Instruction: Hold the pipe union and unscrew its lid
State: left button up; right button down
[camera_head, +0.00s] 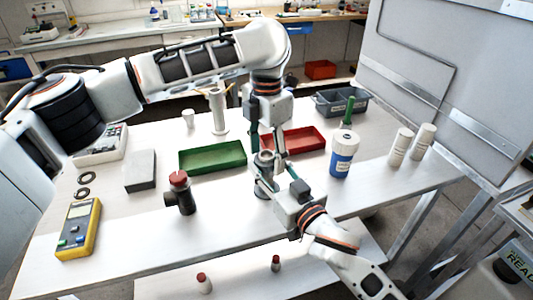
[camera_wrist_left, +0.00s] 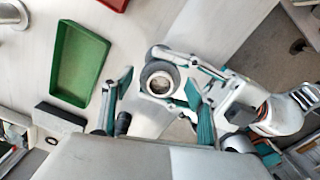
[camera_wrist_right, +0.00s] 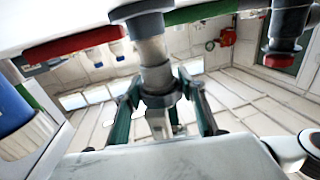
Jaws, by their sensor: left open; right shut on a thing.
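The pipe union (camera_head: 262,192) stands upright near the middle of the table, with a dark flange, a grey body and a dark collar. Its round top (camera_wrist_left: 158,79) shows as a dark ring with a lighter centre in the left wrist view. I cannot tell where the lid parts from the body. My right gripper (camera_head: 267,172) is shut on the union just below its top; the dark collar (camera_wrist_right: 161,97) shows between its fingers in the right wrist view. My left gripper (camera_head: 266,146) is open and points down, directly above the union, with its fingers apart on either side.
A green tray (camera_head: 212,168) and a red tray (camera_head: 318,142) lie behind. A dark pipe tee with a red cap (camera_head: 180,192) stands left of the union. A blue-white bottle (camera_head: 344,160) and white cylinders stand right. A yellow meter (camera_head: 78,230) lies front left.

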pick_arm(q)
jog(key=shift+r, duration=2.3)
pick_arm(e)
jog(key=c, duration=1.2)
grip_release()
jog(key=shift+o, duration=0.2)
